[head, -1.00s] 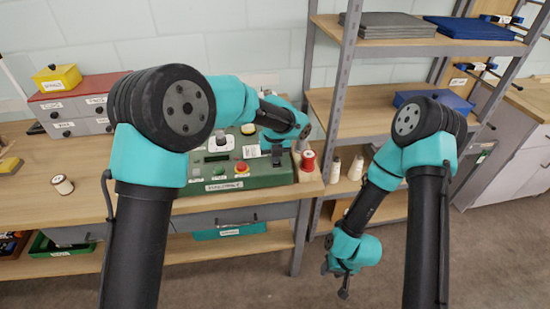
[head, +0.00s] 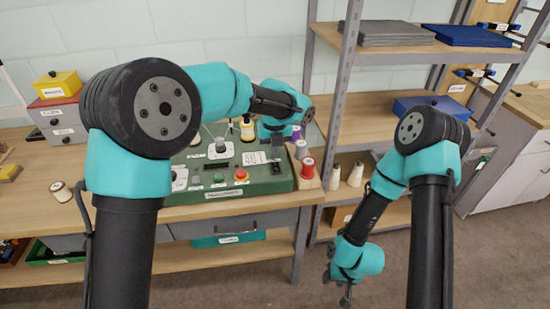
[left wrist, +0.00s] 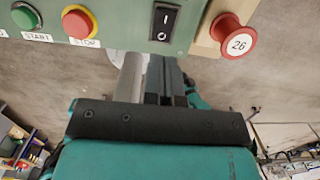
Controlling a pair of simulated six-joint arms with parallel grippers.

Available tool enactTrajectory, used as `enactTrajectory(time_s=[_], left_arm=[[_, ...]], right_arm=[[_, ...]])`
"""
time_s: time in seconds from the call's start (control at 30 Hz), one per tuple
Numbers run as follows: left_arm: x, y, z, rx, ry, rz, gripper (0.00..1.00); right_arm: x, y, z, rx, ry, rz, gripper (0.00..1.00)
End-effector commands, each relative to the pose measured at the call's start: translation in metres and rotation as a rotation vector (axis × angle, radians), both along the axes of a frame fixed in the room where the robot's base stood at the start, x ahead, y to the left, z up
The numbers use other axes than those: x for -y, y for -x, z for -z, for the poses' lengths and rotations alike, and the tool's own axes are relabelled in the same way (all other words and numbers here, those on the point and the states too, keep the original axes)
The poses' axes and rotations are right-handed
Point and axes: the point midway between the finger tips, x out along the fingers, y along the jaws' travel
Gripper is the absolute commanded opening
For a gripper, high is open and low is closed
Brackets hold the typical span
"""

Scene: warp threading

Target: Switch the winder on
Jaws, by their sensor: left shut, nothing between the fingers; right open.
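The winder (head: 225,196) is a green machine on the wooden bench in the head view. Its black rocker switch (left wrist: 165,22), marked I and O, is at the top of the left wrist view, right of the red stop button (left wrist: 79,23) and green start button (left wrist: 25,17). I cannot tell which way the rocker is set. The switch also shows in the head view (head: 277,168). My left gripper (head: 277,150) is shut and empty, above the panel near the switch; its fingers (left wrist: 158,78) appear just below the switch in the wrist view. My right gripper (head: 347,290) is open, hanging low.
A red spool (head: 307,172), labelled 26, stands on a wooden holder close to the right of the switch. Other spools stand behind it. A metal shelf (head: 347,75) rises right of the bench.

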Motion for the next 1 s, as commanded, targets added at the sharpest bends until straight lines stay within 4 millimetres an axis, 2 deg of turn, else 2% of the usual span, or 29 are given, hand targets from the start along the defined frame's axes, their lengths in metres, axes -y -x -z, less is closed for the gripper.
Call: enactTrajectory(time_s=[0.1,0.2,0.4,0.83,0.93,1.0], left_arm=[[0.001,0.002,-0.025,0.003,0.003,0.000,0.00],[0.001,0.004,-0.042,0.003,0.002,0.001,0.00],[0.001,0.006,-0.064,0.001,0.002,0.000,0.00],[0.001,0.007,-0.067,-0.002,0.001,-0.001,0.00],[-0.003,0.011,-0.058,-0.021,0.002,-0.015,0.00],[-0.008,0.016,-0.045,-0.051,0.006,-0.038,0.00]], right_arm=[[0.000,0.000,0.000,0.000,0.000,0.000,0.43],[0.000,0.000,0.000,0.000,0.000,0.000,0.43],[0.000,0.000,0.000,0.000,0.000,0.000,0.43],[0.000,0.000,0.000,0.000,0.000,0.000,0.43],[0.000,0.000,0.000,0.000,0.000,0.000,0.43],[0.000,0.000,0.000,0.000,0.000,0.000,0.43]])
